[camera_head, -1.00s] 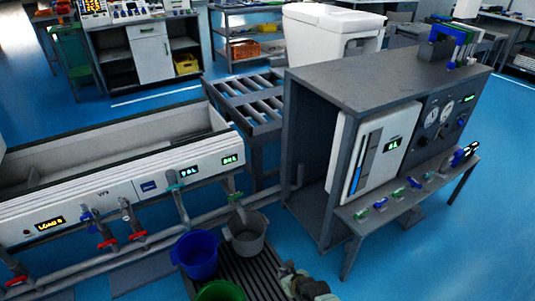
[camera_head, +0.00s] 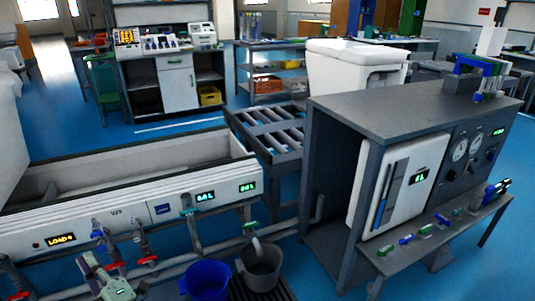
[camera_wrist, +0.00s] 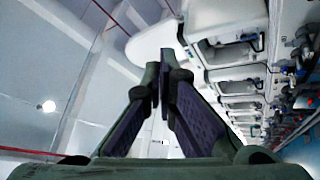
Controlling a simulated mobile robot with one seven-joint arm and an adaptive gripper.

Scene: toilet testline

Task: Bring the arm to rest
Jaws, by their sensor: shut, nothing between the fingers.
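My gripper (camera_wrist: 164,78) shows in the wrist view, its two dark fingers brought together with nothing between them. The wrist camera looks up and sideways at the ceiling and a row of white toilets (camera_wrist: 232,85). In the head view, a pale greenish part of my arm (camera_head: 108,277) shows at the lower left, in front of the trough's pipes and valves. The rest of the arm is out of that view.
A long white test trough (camera_head: 150,212) with red-handled valves stands at the left. Below are a blue bucket (camera_head: 206,281) and a grey bucket (camera_head: 260,268). A dark grey test cabinet (camera_head: 385,118) with a control panel stands at the right. Blue floor is open beyond.

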